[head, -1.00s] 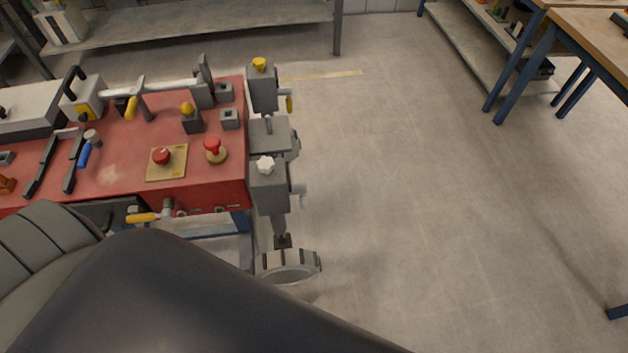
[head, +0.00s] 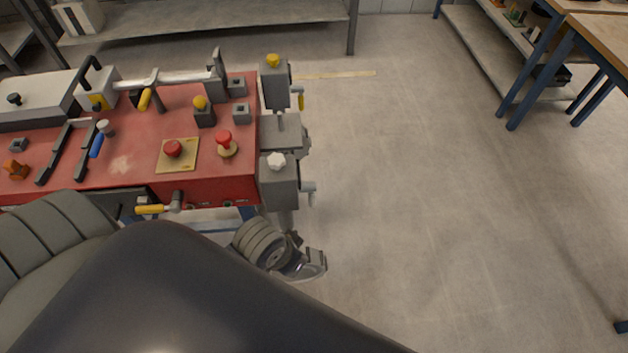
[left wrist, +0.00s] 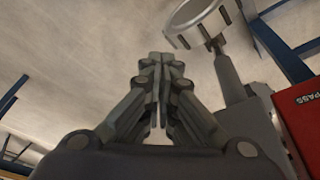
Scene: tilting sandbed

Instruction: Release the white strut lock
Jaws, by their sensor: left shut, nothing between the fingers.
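A grey strut housing (head: 279,188) at the near right corner of the red bench carries a white star-shaped knob (head: 277,161) on top. A pale lever (head: 308,187) sticks out from its right side. My left gripper (head: 315,261) is below this housing in the head view, low near the strut's foot ring (head: 298,278), which it partly hides. In the left wrist view the gripper (left wrist: 160,58) is shut and empty. The strut (left wrist: 230,78) and its notched ring show to its right, apart from the fingers. The white knob is not visible there. My right gripper is not in view.
A second housing with a yellow knob (head: 273,61) and yellow lever (head: 301,100) stands behind. The red bench top (head: 125,160) holds red buttons, clamps and tools. The floor (head: 420,190) to the right is open. A wooden table (head: 600,38) stands far right.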

